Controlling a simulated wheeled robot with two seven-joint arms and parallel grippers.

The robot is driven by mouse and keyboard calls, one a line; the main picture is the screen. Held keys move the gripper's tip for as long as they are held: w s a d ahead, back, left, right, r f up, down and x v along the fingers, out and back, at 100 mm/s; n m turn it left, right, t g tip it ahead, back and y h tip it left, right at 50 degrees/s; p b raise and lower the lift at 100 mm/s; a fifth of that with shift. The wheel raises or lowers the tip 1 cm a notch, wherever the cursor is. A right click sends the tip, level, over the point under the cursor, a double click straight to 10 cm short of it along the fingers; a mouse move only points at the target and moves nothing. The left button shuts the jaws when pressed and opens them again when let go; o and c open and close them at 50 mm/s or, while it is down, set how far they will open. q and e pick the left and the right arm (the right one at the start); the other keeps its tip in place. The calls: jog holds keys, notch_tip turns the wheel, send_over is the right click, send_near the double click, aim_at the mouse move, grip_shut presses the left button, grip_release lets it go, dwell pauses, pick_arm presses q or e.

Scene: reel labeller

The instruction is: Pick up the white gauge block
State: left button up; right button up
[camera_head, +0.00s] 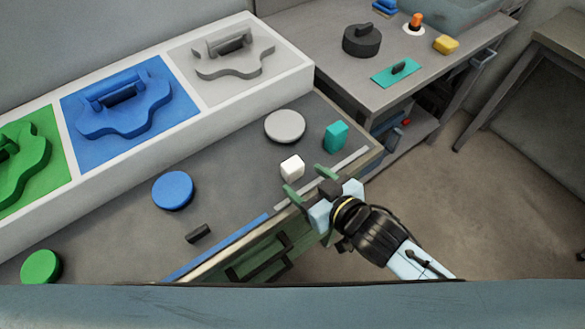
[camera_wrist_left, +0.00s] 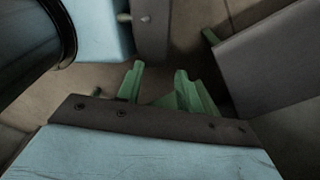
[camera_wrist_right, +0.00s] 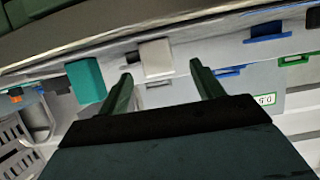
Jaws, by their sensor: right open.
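The white gauge block (camera_head: 292,168) sits on the grey bench top near its front edge. My right gripper (camera_head: 308,183) is open just in front of the block, its green fingers spread. In the right wrist view the white gauge block (camera_wrist_right: 155,58) shows beyond and between the fingertips (camera_wrist_right: 160,72), nearer the left finger; nothing is gripped. My left gripper shows only in the left wrist view (camera_wrist_left: 160,72), with its green fingers apart and nothing between them, away from the block.
A teal block (camera_head: 336,136) and a grey disc (camera_head: 285,126) stand close to the white block. A blue disc (camera_head: 173,190) and a small dark block (camera_head: 198,233) lie to the left. A raised white rack (camera_head: 190,140) with coloured panels runs behind. A side table (camera_head: 400,95) stands right.

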aim_at(288, 166)
jog(key=b+x, duration=0.1)
jog(key=x, duration=0.7)
jog(key=shift+w+d, duration=0.1)
jog(key=shift+w, duration=0.1)
jog(key=c, duration=1.1)
